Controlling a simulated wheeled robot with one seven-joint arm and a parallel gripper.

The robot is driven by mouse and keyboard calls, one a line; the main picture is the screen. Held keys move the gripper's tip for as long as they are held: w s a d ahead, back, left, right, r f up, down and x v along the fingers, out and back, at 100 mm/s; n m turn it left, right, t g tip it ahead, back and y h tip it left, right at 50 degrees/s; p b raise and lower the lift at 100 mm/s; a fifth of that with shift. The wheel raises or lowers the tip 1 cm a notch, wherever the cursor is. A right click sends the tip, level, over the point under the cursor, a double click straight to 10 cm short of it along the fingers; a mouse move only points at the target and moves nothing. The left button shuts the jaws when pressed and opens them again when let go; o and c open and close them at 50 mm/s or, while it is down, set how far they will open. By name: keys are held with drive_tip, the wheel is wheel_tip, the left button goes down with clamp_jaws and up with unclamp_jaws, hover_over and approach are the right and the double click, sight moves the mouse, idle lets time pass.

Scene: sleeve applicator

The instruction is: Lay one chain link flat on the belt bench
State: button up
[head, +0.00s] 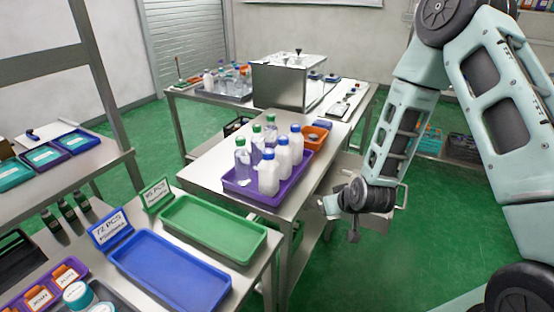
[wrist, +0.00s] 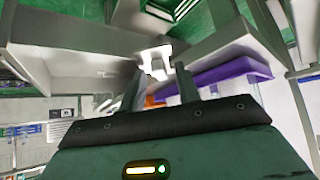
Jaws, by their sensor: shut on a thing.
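My gripper (head: 332,205) is beside the right edge of the middle steel bench (head: 213,163), below its top. In the wrist view its two fingers (wrist: 157,82) stand apart with a small pale piece (wrist: 154,62) between their tips. I take this piece for the chain link, but its shape is hard to make out. In the head view the held piece is too small to tell. An orange bin (head: 314,136) with greyish contents sits at the bench's far right. I cannot tell which bench is the belt bench.
A purple tray (head: 238,187) of capped bottles stands on the middle bench. A steel box (head: 288,82) stands on the far bench. Green (head: 213,223) and blue (head: 170,272) trays lie at the front left.

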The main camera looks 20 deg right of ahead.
wheel_tip(320, 180, down, 10)
drive_tip(key=w+f+b, duration=0.1)
drive_tip(key=w+b, duration=0.1)
drive_tip(key=b, duration=0.6)
wheel_tip(320, 180, up, 18)
drive_tip(key=p, duration=1.7)
drive_tip(key=shift+f, duration=0.25)
